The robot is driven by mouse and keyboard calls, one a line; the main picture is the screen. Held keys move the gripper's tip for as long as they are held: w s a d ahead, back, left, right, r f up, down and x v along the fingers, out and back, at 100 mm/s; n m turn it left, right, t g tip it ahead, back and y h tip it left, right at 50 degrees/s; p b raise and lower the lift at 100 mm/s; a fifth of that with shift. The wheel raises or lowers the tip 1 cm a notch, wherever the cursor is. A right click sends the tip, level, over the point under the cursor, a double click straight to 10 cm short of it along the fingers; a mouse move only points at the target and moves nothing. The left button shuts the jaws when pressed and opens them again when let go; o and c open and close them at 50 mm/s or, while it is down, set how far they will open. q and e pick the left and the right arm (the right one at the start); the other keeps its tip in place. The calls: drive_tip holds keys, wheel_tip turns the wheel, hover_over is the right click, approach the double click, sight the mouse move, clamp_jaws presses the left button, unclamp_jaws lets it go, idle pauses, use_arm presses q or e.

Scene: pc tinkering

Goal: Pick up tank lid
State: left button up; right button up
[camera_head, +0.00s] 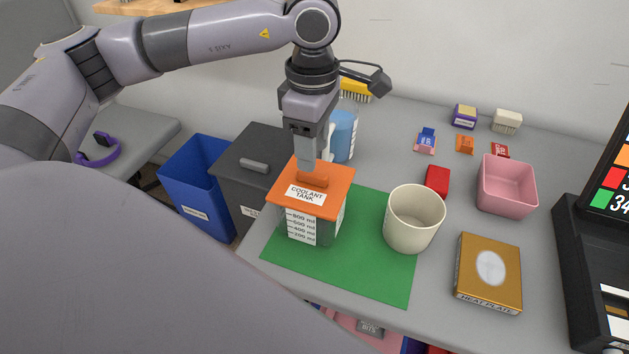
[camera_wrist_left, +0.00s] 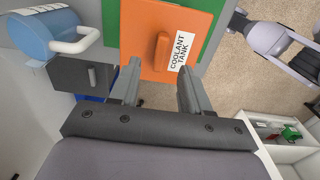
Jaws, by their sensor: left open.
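The orange tank lid (camera_head: 333,190) sits on the clear coolant tank (camera_head: 313,229), which stands on a green mat (camera_head: 375,273). The lid has a raised orange handle (camera_head: 313,180) and a white "COOLANT TANK" label. My left gripper (camera_head: 308,160) points down just above the handle in the head view. In the left wrist view, my left gripper (camera_wrist_left: 158,88) is open and empty, and the lid's handle (camera_wrist_left: 162,54) lies just beyond and between the fingertips. I cannot tell whether a finger touches it. My right gripper is not in view.
A cream cup (camera_head: 413,220) stands right of the tank. A blue jug (camera_head: 343,135) stands close behind it. A dark bin (camera_head: 240,190) and a blue bin (camera_head: 195,165) are at the left. A pink box (camera_head: 506,184) and heat plate box (camera_head: 489,271) lie farther right.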

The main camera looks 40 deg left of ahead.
use_arm(q)
wheel_tip(320, 180, down, 5)
drive_tip(key=shift+r, duration=0.15)
drive_tip(key=shift+c, duration=0.3)
clamp_jaws()
drive_tip(key=shift+r, duration=0.1)
wheel_tip(320, 180, up, 20)
drive_tip(key=p, duration=0.1)
